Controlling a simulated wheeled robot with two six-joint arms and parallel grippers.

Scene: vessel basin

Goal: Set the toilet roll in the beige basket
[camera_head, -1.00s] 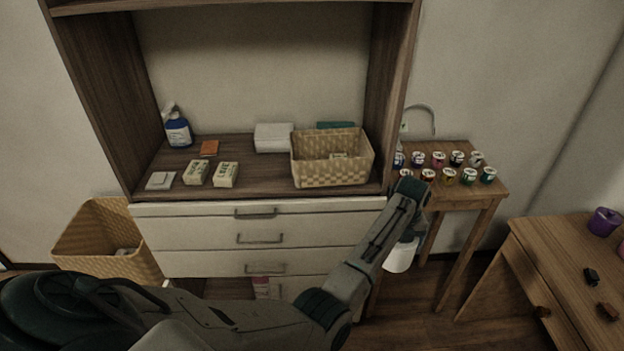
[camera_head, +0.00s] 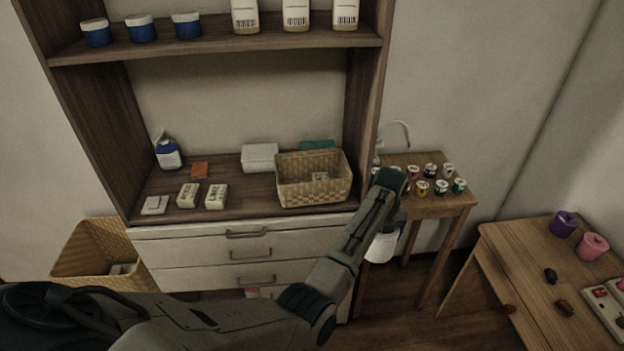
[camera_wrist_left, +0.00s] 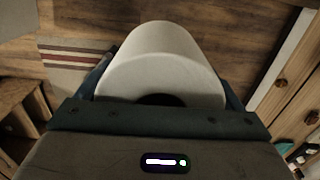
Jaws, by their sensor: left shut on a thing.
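The white toilet roll (camera_head: 381,247) hangs below the end of my left arm, in front of the cabinet's right edge and the side table. In the left wrist view the roll (camera_wrist_left: 160,62) sits between the jaws of my left gripper (camera_wrist_left: 162,85), which is shut on it. The beige basket (camera_head: 317,192), woven and open-topped, stands at the right of the cabinet's counter, left of the roll and farther back. A small pale item lies inside it. My right gripper is out of view.
Small cups crowd the side table (camera_head: 444,199) by the cabinet. Soap boxes (camera_head: 216,196), a blue bottle (camera_head: 168,154) and a white stack (camera_head: 259,157) share the counter. A larger tan basket (camera_head: 90,255) stands on the floor at left. A wooden desk (camera_head: 510,270) is at right.

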